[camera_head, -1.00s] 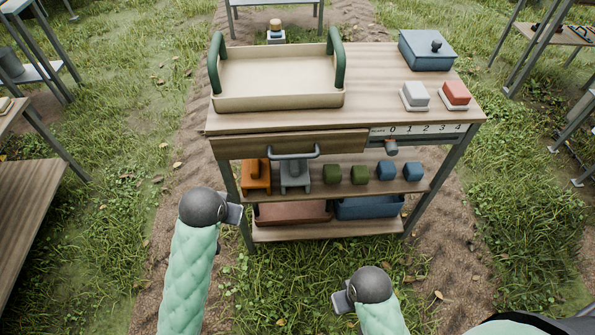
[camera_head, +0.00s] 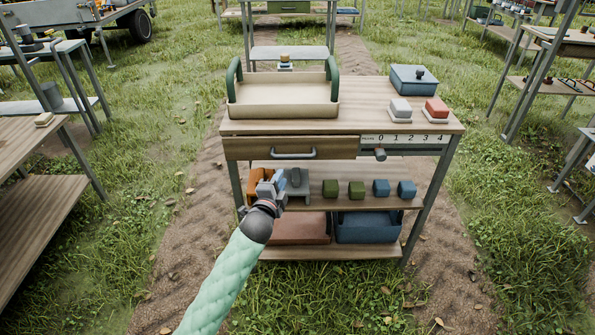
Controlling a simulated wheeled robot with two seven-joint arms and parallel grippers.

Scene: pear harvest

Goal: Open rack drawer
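The rack (camera_head: 340,122) is a wooden table with grey metal legs and lower shelves. Its wide wooden drawer (camera_head: 240,148) sits under the left part of the top and looks shut. A grey bar handle (camera_head: 294,154) is on the drawer front. My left gripper (camera_head: 272,185) is below and a little left of the handle, apart from it, in front of the middle shelf. Its fingers look spread with nothing between them. It partly hides the orange and grey items on that shelf. My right gripper is not in view.
A knob (camera_head: 380,155) sticks out right of the drawer. Bins fill the bottom shelf. Grass in front is free.

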